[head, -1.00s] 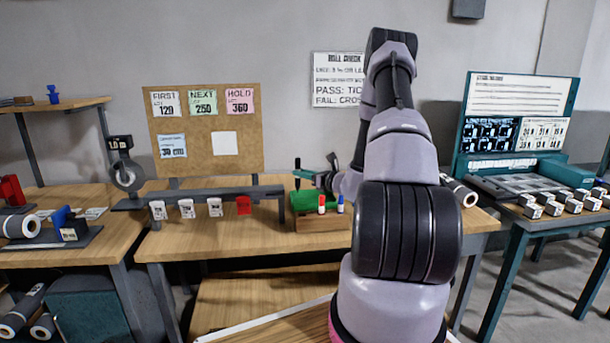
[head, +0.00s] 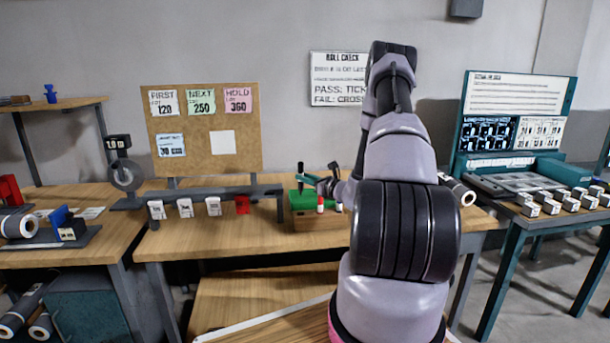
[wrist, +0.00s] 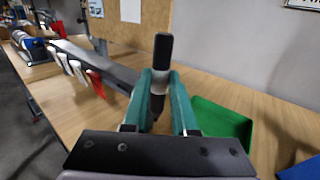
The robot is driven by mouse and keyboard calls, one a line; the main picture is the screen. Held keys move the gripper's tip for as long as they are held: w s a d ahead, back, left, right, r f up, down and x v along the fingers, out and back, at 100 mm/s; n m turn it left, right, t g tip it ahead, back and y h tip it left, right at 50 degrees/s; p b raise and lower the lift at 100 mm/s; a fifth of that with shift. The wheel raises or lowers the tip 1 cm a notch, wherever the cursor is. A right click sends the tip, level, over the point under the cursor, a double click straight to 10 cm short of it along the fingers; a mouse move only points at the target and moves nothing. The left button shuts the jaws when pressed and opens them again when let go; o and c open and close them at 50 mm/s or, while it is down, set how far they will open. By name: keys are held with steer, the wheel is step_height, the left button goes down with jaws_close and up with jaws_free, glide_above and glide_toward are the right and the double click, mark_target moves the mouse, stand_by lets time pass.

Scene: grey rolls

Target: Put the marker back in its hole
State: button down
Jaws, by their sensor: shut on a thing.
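My gripper (head: 308,181) is shut on a dark marker (head: 300,170), which stands upright between the teal fingers. In the wrist view, the marker's black upper end (wrist: 163,50) rises above my gripper (wrist: 160,92). I cannot see the empty hole.
A dark rail (head: 215,192) with white tags and a red tag (head: 243,205) runs left of the block. A corkboard (head: 205,130) with notes stands behind. Bare bench (head: 210,238) lies in front of the rail.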

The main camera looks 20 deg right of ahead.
mark_target(304, 216)
steer(key=shift+a+f+m+t+h, duration=0.15)
steer(key=shift+f+m+h, duration=0.3)
steer(key=shift+f, duration=0.65)
steer(key=shift+d+f+m+t+h, duration=0.1)
steer(key=shift+f+m+h, duration=0.1)
steer(key=shift+f+h, duration=0.6)
steer(key=shift+a+f+m+t+h, duration=0.15)
steer(key=shift+f+m+h, duration=0.15)
steer(key=shift+f, duration=1.05)
steer(key=shift+f, duration=0.35)
steer(key=shift+f, duration=0.35)
steer(key=shift+f, duration=2.6)
steer(key=c, duration=0.6)
jaws_free()
steer(key=shift+s, duration=0.1)
steer(key=s, duration=0.3)
steer(key=s+d, duration=0.1)
steer(key=s, duration=0.3)
steer(key=s+d, duration=0.1)
steer(key=s, duration=0.2)
steer(key=shift+s, duration=0.3)
